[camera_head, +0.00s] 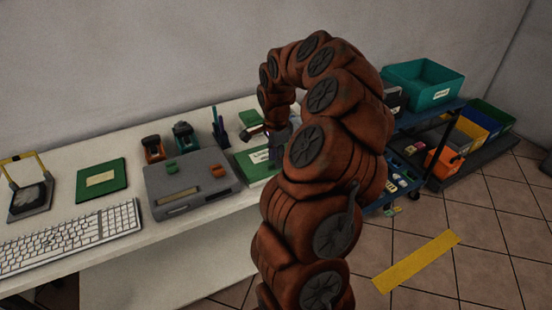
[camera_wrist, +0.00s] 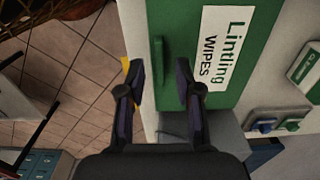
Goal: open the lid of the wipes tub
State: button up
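The wipes tub has a green lid (camera_wrist: 220,90) with a white label reading "Linting WIPES" in the wrist view. A narrow raised green strip (camera_wrist: 158,58) stands along the lid's left side. My gripper (camera_wrist: 160,68) is open, its two dark fingers apart with the strip between them in the picture. I cannot tell whether they touch it. The lid looks closed. In the head view the tub (camera_head: 253,168) lies at the right end of the white table, partly hidden by my arm. My gripper there (camera_head: 279,142) is mostly hidden behind the arm.
A grey case (camera_head: 190,184) lies left of the tub, with a keyboard (camera_head: 75,237) and a green book-like item (camera_head: 101,187) further left. A pen holder (camera_head: 220,135) stands behind. A blue cart (camera_head: 405,178) is to the right. Tiled floor lies beyond the table edge.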

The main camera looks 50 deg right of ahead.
jog(key=shift+f, duration=0.65)
grip_shut()
